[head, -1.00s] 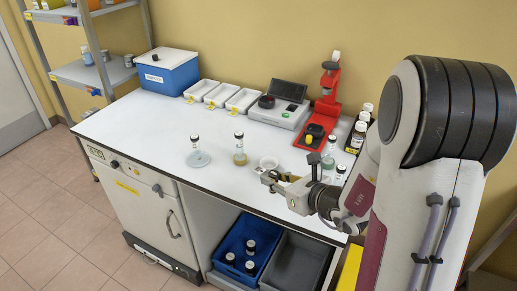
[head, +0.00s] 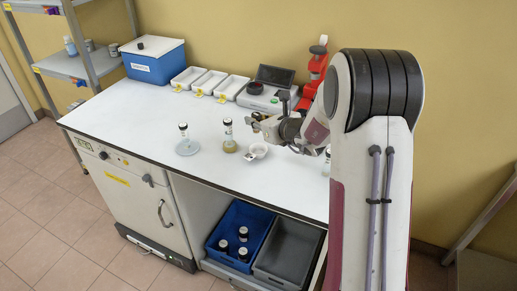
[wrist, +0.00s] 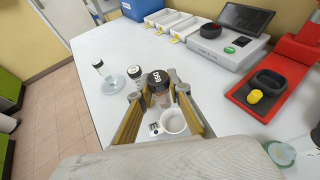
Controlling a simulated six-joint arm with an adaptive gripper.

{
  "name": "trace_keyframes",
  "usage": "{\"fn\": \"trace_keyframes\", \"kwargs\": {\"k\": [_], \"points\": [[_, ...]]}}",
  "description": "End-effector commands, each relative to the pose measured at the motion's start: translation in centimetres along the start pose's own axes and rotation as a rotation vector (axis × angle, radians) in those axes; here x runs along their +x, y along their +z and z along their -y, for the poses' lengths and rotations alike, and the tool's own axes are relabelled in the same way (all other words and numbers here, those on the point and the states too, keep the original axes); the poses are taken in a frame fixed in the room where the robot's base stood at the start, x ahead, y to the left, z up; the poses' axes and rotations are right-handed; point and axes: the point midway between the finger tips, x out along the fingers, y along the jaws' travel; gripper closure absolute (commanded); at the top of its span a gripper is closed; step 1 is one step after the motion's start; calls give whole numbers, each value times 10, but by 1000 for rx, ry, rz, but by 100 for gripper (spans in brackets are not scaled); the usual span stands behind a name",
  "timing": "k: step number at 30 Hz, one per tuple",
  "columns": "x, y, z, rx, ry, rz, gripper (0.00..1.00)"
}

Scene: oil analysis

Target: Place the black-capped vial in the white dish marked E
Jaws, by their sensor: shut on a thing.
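A black-capped vial (wrist: 159,80) with pale print on its cap stands upright between my fingertips in the wrist view. In the head view a matching vial (head: 229,135), with yellowish liquid at its base, is beside my gripper (head: 253,122). My gripper (wrist: 158,88) is shut on the vial; the exact contact is hard to see. A small round white dish (wrist: 173,121) lies on the bench below and between my fingers. It shows in the head view (head: 258,151), right of the vial.
Another black-capped vial (head: 183,130) stands at a clear round dish (head: 187,148) to the left. White trays (head: 208,82), a grey instrument (head: 267,96) and a red stand (head: 314,68) line the back. A blue crate (head: 213,247) is below.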

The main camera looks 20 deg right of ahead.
Motion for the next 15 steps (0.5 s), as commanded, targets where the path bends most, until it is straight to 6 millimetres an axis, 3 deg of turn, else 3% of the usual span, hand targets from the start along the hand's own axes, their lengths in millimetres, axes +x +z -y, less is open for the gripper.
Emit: {"fn": "trace_keyframes", "kwargs": {"k": [3, 15], "points": [[3, 7, 10, 22, -24, -3, 100], [2, 3, 11, 45, -29, -15, 100]]}}
